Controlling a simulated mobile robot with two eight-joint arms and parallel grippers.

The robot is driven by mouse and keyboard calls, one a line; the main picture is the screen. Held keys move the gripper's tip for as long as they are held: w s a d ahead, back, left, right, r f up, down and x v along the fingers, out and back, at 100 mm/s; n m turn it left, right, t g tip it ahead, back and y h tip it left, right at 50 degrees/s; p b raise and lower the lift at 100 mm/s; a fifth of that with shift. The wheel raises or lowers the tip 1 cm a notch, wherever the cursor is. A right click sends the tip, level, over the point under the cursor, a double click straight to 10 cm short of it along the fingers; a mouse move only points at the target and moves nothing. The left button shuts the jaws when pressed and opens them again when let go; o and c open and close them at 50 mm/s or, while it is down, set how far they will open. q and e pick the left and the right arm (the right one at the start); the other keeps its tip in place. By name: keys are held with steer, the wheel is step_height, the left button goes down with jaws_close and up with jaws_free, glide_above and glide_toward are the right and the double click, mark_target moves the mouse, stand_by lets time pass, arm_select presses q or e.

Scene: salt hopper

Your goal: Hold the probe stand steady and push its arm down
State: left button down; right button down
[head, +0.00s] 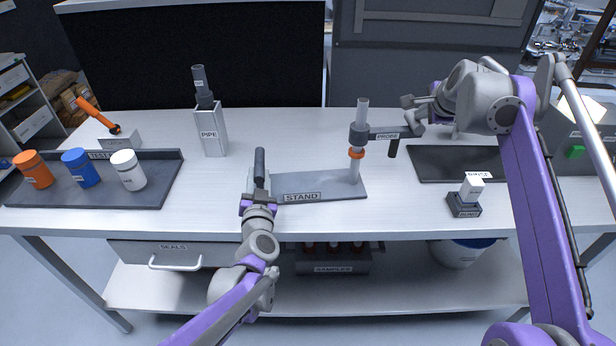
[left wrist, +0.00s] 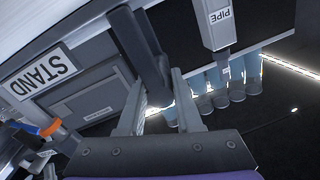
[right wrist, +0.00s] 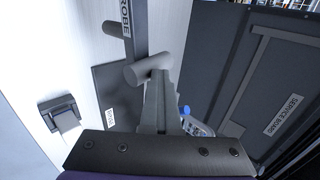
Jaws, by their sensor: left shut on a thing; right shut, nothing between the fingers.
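The probe stand has a flat grey base plate (head: 325,184) labelled STAND, a pale post (head: 361,112) with an orange collar (head: 356,153), and an arm (head: 385,135) labelled PROBE reaching right from the post. A dark upright handle (head: 259,162) rises at the base's left end. My left gripper (head: 257,192) is shut on this handle, which shows between its fingers in the left wrist view (left wrist: 150,65). My right gripper (head: 416,104) is shut and empty at the arm's free end. In the right wrist view its tips (right wrist: 157,78) overlap a grey cross knob (right wrist: 143,68); contact is unclear.
A pipe holder (head: 212,135) stands at the back left. A tray (head: 100,199) with orange, blue and white jars is far left. A dark mat (head: 450,165) and a small labelled block (head: 465,203) lie right of the stand. The table front is mostly clear.

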arm_select(q)
steer(key=shift+d+f, duration=0.15)
steer(key=shift+f, duration=0.05)
arm_select(e)
steer(key=shift+f, duration=1.4)
steer(key=shift+r, duration=1.8)
